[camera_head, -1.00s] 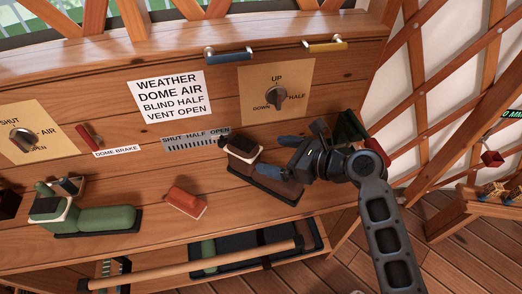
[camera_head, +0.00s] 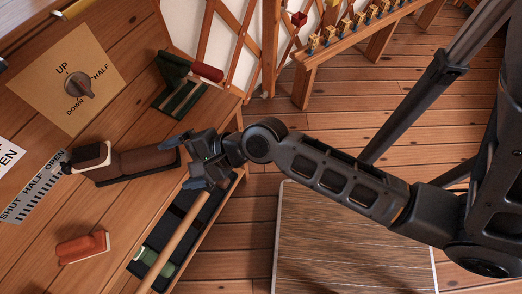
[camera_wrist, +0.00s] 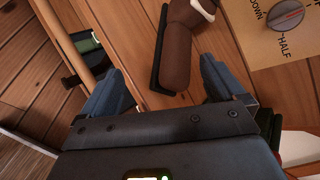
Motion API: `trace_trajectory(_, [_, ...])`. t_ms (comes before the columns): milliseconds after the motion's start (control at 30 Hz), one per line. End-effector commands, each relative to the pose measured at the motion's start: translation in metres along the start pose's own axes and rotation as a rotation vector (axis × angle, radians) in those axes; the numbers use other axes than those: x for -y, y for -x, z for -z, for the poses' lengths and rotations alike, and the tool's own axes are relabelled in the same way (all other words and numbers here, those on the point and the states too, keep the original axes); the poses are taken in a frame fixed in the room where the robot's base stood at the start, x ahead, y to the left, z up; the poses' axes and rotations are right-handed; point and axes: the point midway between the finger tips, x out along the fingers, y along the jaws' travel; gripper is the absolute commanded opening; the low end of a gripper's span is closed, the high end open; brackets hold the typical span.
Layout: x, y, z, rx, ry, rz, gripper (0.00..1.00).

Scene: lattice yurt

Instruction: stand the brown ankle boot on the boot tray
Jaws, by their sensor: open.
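The brown ankle boot (camera_head: 140,161) is on the wooden bench top, its pale cuff (camera_head: 92,155) to the left and its toe towards my gripper. In the wrist view the boot (camera_wrist: 179,60) is ahead, beyond and between the fingers, cuff at the top edge. My gripper (camera_head: 181,163) is open and empty by the toe; its blue fingers also show in the wrist view (camera_wrist: 161,68).
A red-orange block (camera_head: 83,248) and a green stand with a red roller (camera_head: 180,85) are on the bench. A dial panel (camera_head: 72,75) is behind.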

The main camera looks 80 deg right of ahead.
Motion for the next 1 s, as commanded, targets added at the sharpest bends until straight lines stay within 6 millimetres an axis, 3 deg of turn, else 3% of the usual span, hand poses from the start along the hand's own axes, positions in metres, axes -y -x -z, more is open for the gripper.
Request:
trace_trajectory(33, [-0.016, 0.018, -0.001, -0.032, 0.141, 0.003, 0.96])
trace_trajectory(200, [-0.038, 0.081, -0.003, -0.134, 0.708, 0.040, 0.96])
trace_trajectory(400, [-0.036, 0.161, -0.020, -0.205, 1.409, 0.090, 0.96])
trace_trajectory(533, [-0.026, 0.202, -0.037, -0.228, 1.794, 0.141, 0.96])
trace_trajectory(700, [-0.015, 0.232, -0.055, -0.245, 2.091, 0.203, 0.96])
trace_trajectory(1000, [-0.013, 0.238, -0.060, -0.252, 2.165, 0.223, 0.96])
